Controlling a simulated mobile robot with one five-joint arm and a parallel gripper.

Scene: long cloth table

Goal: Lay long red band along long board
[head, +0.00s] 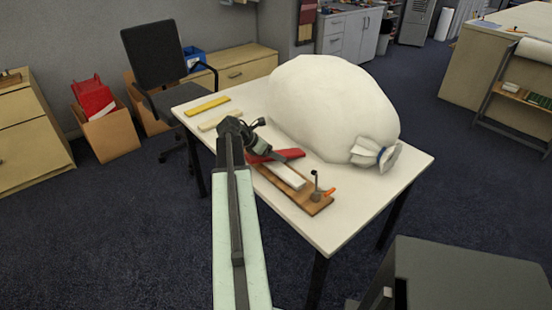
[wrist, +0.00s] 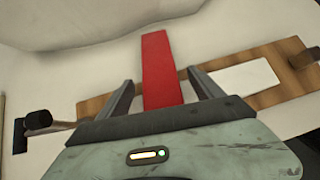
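The long red band (wrist: 160,62) lies crosswise to the long brown board (wrist: 275,93) in the wrist view. Its near part passes over or beside the board and runs under my gripper's body. My gripper (wrist: 161,77) is open, one dark finger on each side of the band, with gaps between. In the head view the red band (head: 262,157) shows partly behind my gripper (head: 275,150). The board (head: 318,207) lies near the table's front edge, its far end hidden by my arm. A white strip (head: 286,177) lies on the board, also seen in the wrist view (wrist: 243,77).
A big white tied sack (head: 330,100) fills the table's back right. A yellow bar (head: 208,105) and a cream bar (head: 220,120) lie at the left. A dark upright post (head: 316,182) and an orange piece (head: 329,192) stand at the board's near end. The table's front right is bare.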

